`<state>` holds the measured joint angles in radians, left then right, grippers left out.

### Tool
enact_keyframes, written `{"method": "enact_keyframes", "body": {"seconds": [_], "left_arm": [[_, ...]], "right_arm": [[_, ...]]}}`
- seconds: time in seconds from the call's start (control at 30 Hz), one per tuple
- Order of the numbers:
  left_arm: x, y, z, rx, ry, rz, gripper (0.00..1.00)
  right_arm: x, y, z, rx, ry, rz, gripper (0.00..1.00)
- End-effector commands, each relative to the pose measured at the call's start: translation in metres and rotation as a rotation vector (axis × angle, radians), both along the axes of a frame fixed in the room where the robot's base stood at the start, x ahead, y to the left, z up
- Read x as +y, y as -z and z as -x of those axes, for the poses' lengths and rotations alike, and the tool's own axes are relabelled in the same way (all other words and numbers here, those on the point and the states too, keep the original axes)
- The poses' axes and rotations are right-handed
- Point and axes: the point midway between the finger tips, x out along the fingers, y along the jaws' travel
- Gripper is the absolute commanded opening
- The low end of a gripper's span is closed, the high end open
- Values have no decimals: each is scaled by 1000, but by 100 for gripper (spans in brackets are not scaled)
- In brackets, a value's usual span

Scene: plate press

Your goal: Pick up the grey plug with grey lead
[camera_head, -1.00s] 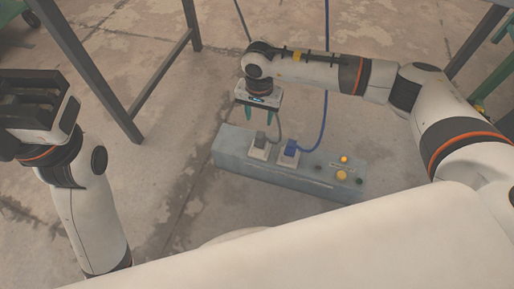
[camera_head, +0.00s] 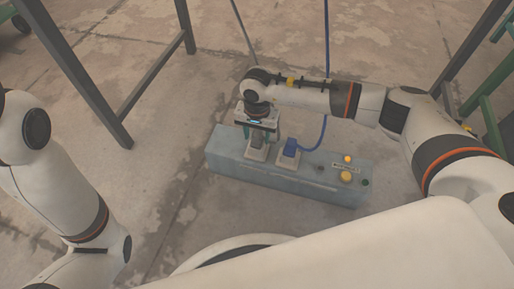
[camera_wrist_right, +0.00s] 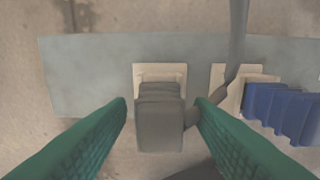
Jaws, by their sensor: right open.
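The grey plug (camera_head: 257,141) sits in the left socket on top of the grey-blue box (camera_head: 300,183). In the right wrist view the grey plug (camera_wrist_right: 160,118) stands between the two green fingers, with a visible gap on each side. Its grey lead (camera_wrist_right: 238,45) curves out on the right and runs up past the blue plug. My right gripper (camera_head: 258,134) is open, pointing down, with its fingers astride the grey plug. The fingers and gripper body partly hide the plug in the head view. My left gripper is out of view; only its arm shows at the left.
The blue plug (camera_head: 290,148) with its blue lead (camera_head: 324,120) sits in the socket just right of the grey one. A yellow button (camera_head: 346,176) and small lamps are on the box's right part. A dark metal frame (camera_head: 90,80) stands at the left.

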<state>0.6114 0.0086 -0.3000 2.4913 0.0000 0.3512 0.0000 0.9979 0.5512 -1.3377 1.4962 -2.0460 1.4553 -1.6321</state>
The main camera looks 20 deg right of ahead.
Motion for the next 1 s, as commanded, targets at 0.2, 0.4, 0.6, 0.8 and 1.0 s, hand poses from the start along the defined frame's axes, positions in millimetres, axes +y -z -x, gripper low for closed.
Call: {"method": "enact_keyframes", "body": {"seconds": [0.2, 0.4, 0.6, 0.8, 1.0], "left_arm": [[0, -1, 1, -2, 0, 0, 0], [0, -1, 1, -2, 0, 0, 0], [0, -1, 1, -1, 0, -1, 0], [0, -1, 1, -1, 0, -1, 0], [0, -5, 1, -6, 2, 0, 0]], "right_arm": [[0, 1, 0, -1, 0, -1, 47], [0, 1, 0, -1, 0, -1, 23], [0, 1, 0, -1, 0, -1, 0], [0, 1, 0, -1, 0, -1, 0], [0, -7, -1, -2, 0, -1, 0]]}}
